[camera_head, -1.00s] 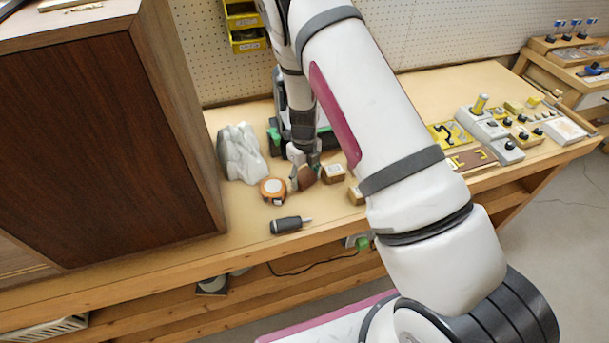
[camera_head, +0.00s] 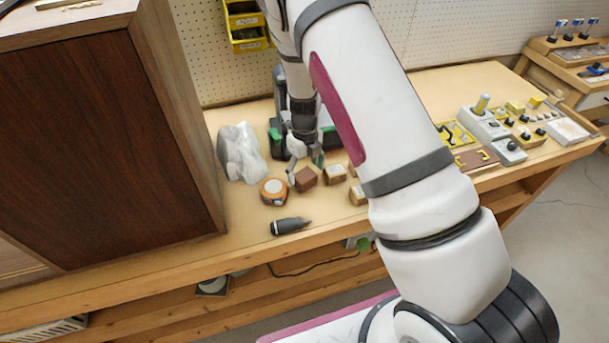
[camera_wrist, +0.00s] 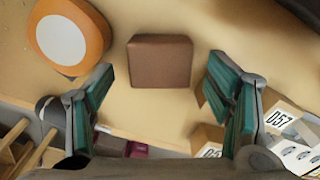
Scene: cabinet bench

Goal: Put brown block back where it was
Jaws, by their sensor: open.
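The brown block (camera_head: 306,179) rests on the bench top, just right of the orange tape measure. In the wrist view the brown block (camera_wrist: 160,61) lies flat on the wood, ahead of and between the fingers. My gripper (camera_head: 304,166) is just behind and above the block in the head view. In the wrist view my gripper (camera_wrist: 163,112) is open with its teal pads wide apart, and nothing is between them. The block appears free of both fingers.
The orange tape measure (camera_head: 273,191) is left of the block, and cardboard boxes (camera_head: 334,175) stand close on its right. A grey rock-like piece (camera_head: 241,153) and a tall brown cabinet (camera_head: 105,140) stand left.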

